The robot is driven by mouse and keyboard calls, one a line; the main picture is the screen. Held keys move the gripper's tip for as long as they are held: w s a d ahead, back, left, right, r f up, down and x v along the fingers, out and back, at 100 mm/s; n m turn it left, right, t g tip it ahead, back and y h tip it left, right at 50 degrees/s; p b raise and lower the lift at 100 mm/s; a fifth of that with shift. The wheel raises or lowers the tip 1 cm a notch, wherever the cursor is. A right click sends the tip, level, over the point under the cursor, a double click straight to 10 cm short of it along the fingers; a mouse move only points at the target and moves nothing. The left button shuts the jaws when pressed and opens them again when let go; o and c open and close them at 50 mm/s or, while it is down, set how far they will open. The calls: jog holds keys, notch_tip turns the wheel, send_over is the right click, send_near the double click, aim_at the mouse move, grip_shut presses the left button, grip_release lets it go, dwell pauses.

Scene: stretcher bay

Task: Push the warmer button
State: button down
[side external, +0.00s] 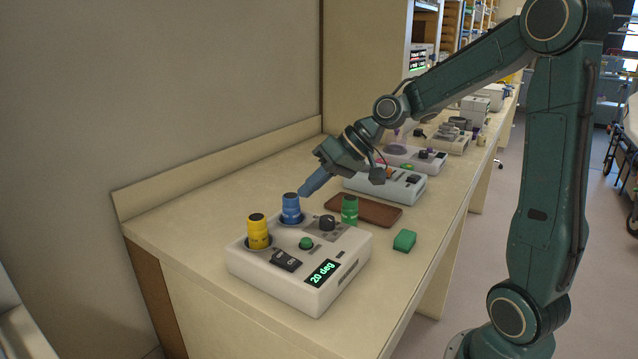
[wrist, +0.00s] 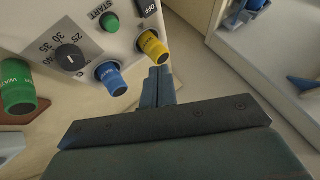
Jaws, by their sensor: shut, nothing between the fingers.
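The warmer (side external: 262,277) is a white box with a display reading "20 deg", near the front of the bench. On its top are a green button (side external: 306,243), a black dial (side external: 327,222) and a black rocker switch (side external: 286,261). The button shows beside a START label in the wrist view (wrist: 110,22).
Other white devices (side external: 388,186) stand farther back on the bench. A wall (side external: 200,90) runs along the left. The bench's front right is clear.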

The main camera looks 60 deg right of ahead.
jog(key=shift+w+d, duration=0.25)
jog(key=shift+w, duration=0.05)
jog(key=shift+f, duration=0.15)
send_near(302, 240)
jog(key=shift+w+a+f, duration=0.45)
jog(key=shift+w+a, duration=0.05)
jog(key=shift+w, duration=0.2)
jog(key=shift+w+a+f, duration=0.45)
jog(key=shift+w, duration=0.25)
jog(key=shift+w+a+f, duration=0.45)
jog(key=shift+w+a, duration=0.05)
jog(key=shift+w, duration=0.2)
jog(key=shift+f, duration=1.25)
dwell(2.4)
jog(key=shift+r, duration=0.1)
dwell(0.3)
jog(key=shift+r, duration=1.15)
